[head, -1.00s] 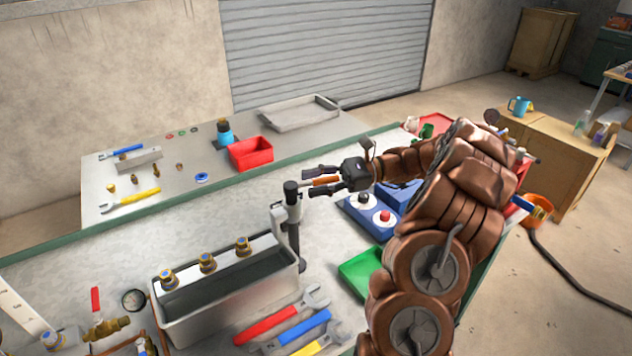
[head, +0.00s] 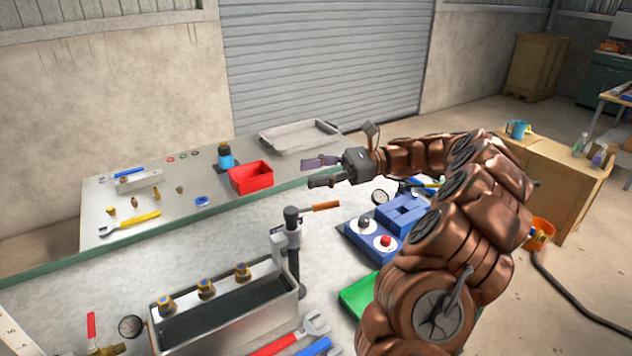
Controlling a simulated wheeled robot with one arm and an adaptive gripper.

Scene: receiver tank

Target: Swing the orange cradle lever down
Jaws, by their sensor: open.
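The orange cradle lever (head: 326,206) sticks out to the right from the top of a grey upright post (head: 292,245) with a dark cap. It lies close to level, and its right end is free. The post stands at the right end of a grey tank (head: 230,312) with several brass fittings along its back edge. My gripper (head: 322,171) is open and empty. It is above and behind the lever in the picture, pointing left, apart from the lever.
A blue box with buttons (head: 375,240) stands right of the lever. A green tray (head: 358,293) and wrenches (head: 290,340) lie in front. A red bin (head: 251,178) and grey tray (head: 300,136) are on the bench behind. The bench between post and red bin is mostly clear.

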